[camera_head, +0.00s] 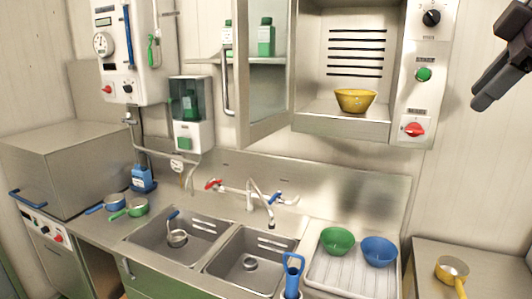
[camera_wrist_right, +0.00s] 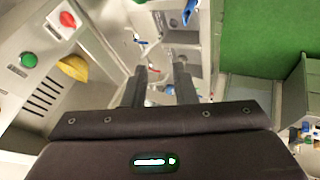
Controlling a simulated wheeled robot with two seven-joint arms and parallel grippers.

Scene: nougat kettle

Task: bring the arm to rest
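My right gripper (camera_head: 479,97) is at the upper right of the head view, raised in front of the pale wall, to the right of the cabinet's control panel. The right wrist view shows its two dark fingers (camera_wrist_right: 161,72) standing apart with nothing between them. It touches nothing that I can see. The left gripper is in neither view.
An open steel cabinet holds a yellow bowl (camera_head: 355,100); its glass door (camera_head: 262,80) swings outward. Below are two sinks (camera_head: 250,262), a rack with a green bowl (camera_head: 337,240) and a blue bowl (camera_head: 379,251), and a yellow pan (camera_head: 453,269) at right.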

